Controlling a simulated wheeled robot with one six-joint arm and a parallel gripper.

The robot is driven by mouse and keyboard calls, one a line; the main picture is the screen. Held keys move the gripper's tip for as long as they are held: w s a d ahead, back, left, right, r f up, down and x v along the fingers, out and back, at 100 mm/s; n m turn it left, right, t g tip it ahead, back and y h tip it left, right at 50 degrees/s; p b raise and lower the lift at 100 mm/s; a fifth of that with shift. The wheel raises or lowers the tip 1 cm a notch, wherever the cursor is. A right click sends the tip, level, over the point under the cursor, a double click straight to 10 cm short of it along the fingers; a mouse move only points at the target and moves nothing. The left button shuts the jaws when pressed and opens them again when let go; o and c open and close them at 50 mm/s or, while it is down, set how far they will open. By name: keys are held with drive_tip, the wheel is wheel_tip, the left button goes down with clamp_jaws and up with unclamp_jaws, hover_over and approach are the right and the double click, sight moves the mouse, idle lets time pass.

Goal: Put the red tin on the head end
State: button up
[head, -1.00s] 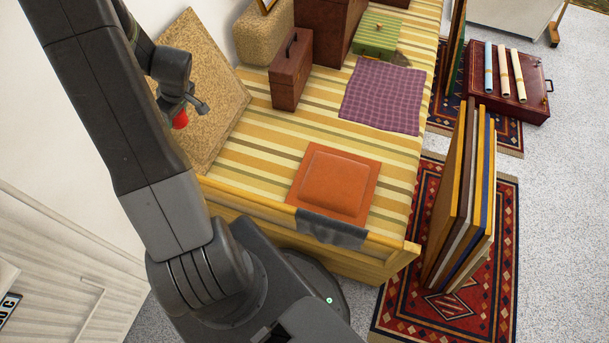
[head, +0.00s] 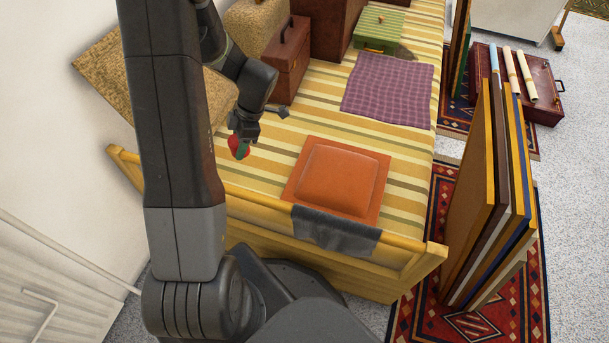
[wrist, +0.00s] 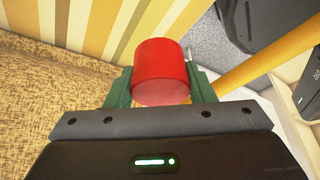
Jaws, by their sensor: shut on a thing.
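The red tin (head: 238,147) is held in my gripper (head: 241,134), which is shut on it. In the wrist view the red tin (wrist: 160,72) sits between the two green fingers. It appears to be above the left side of the striped bed (head: 310,125), left of an orange cushion (head: 340,180) that lies at the bed's near end. A yellow wooden end board (head: 270,208) closes that near end. How high the tin is above the cover I cannot tell.
A purple checked cloth (head: 388,88), a brown case (head: 286,70) and a green box (head: 380,28) lie farther along the bed. A grey cloth (head: 335,232) hangs over the end board. Framed boards (head: 470,190) stand upright on a rug at the right. Striped cover around the cushion is bare.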

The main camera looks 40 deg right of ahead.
sight(254, 182)
drive_tip(key=shift+n+g, duration=0.3)
drive_tip(key=shift+n, duration=0.5)
drive_tip(key=s+f+b, duration=0.1)
drive_tip(key=f+b, duration=0.1)
drive_tip(key=f, duration=0.2)
drive_tip(key=d+f+b, duration=0.1)
drive_tip(key=f+b, duration=0.1)
drive_tip(key=f, duration=0.3)
drive_tip(key=s+f+b, duration=0.1)
drive_tip(key=f, duration=0.3)
drive_tip(key=shift+s+d+f+b, duration=0.3)
drive_tip(key=shift+s+d+b, duration=0.05)
drive_tip(key=shift+d+b, duration=0.05)
drive_tip(key=shift+f, duration=0.2)
drive_tip(key=o, duration=1.1)
drive_tip(key=shift+r, duration=0.1)
drive_tip(key=p+v, duration=0.3)
drive_tip(key=v, duration=0.9)
drive_tip(key=shift+r+p, duration=0.1)
drive_tip(key=shift+p, duration=0.2)
